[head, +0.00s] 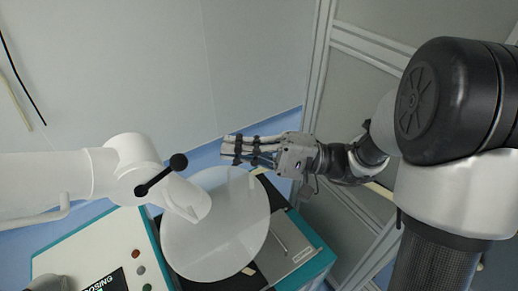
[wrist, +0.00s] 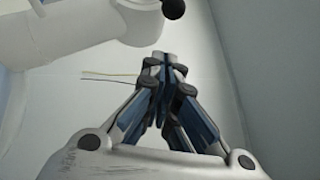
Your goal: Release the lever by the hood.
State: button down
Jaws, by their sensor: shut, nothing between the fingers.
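The lever (head: 161,175) is a black bar with a round knob at each end, on the white jointed body at the left in the head view. One black knob (wrist: 173,8) shows at the top edge of the wrist view. The hood appears to be the pale, see-through round shield (head: 215,235) below the white body's end. My gripper (head: 226,150) is to the right of the lever, apart from it, above the shield's upper edge. Its fingers point left and are shut and empty; the tips (wrist: 161,57) meet in the wrist view.
A white and teal machine (head: 85,250) with buttons and a display stands at the lower left. A grey plate (head: 292,247) lies right of the shield. A framed panel (head: 350,80) rises behind my arm. Open space lies between my fingertips and the lever.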

jog(key=a, duration=0.1)
jog(key=s+a, duration=0.1)
jog(key=a, duration=0.1)
jog(key=s+a+r, duration=0.1)
jog(key=a, duration=0.1)
jog(key=shift+s, duration=0.25)
jog(key=shift+r, duration=0.15)
jog(key=shift+s+r+h+p, duration=0.1)
jog(key=shift+r+h+p, duration=0.2)
jog(key=shift+r, duration=0.1)
jog(key=shift+a+r+n, duration=0.1)
jog(key=shift+r+n, duration=0.05)
jog(key=shift+n, duration=0.15)
jog(key=a+r+n+h+p, duration=0.1)
jog(key=r, duration=0.1)
jog(key=s+a+r+n+h+p, duration=0.1)
jog(key=r+h, duration=0.1)
jog(key=s+a+r+n+h+p, duration=0.1)
jog(key=r+h, duration=0.1)
jog(key=shift+a+r, duration=0.1)
jog(key=shift+r, duration=0.05)
jog(key=s+a+r+n+t+h+p, duration=0.2)
jog(key=s+a+r+h+p, duration=0.2)
jog(key=a+h+p, duration=0.2)
jog(key=shift+a+r+n+p, duration=0.25)
jog(key=shift+n+p, duration=0.15)
jog(key=shift+p, duration=0.4)
